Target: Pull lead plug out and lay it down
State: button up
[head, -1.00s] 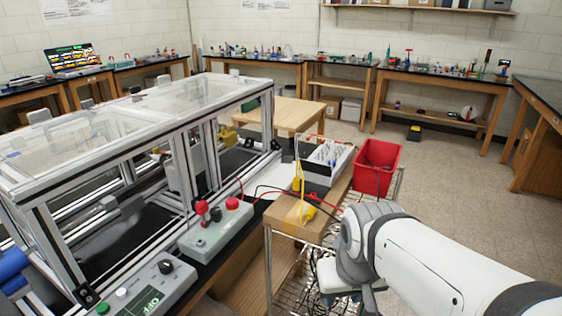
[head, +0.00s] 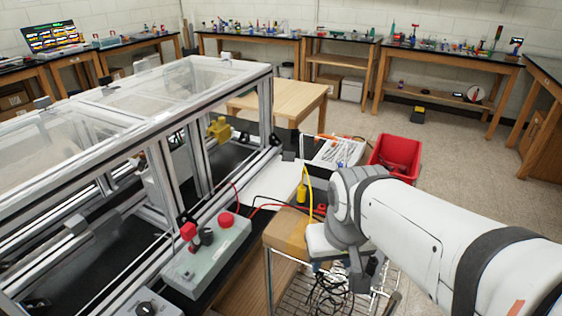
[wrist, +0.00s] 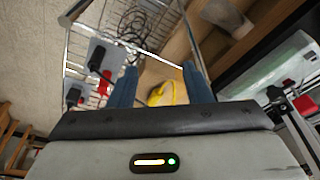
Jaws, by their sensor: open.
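My gripper (wrist: 160,90) shows in the wrist view with two blue fingers spread apart and nothing held between them. A yellow plug (wrist: 165,93) with a thin yellow lead lies beyond the gap between the fingers, over a wooden surface. In the head view a yellow plug (head: 302,192) on a yellow lead stands by the wooden block, left of my arm. My fingertips are hidden there. A grey box (head: 205,255) carries red and black plugs (head: 190,232) and a red button (head: 226,219). I cannot tell which plug the task means.
Two grey sockets (wrist: 102,58) with black plugs show left of the fingers. The wooden block (head: 285,235) sits on a wire cart with coiled black cables (head: 330,295). A red bin (head: 395,155) and a white tray (head: 335,150) stand behind. The extrusion frame (head: 165,180) fills the left.

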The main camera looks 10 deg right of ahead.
jog(key=w+r+m+g+p, duration=0.1)
jog(key=w+r+m+p, duration=0.3)
jog(key=w, duration=0.9)
jog(key=m+g+p, duration=0.2)
jog(key=m+p, duration=0.1)
jog(key=p, duration=0.1)
send_over(302, 188)
jog(key=shift+f, duration=0.65)
jog(key=shift+w+f, duration=0.1)
jog(key=shift+f, duration=0.05)
jog(key=shift+f, duration=0.1)
notch_tip(302, 188, down, 9)
jog(key=b, duration=0.6)
jog(key=shift+c, duration=0.6)
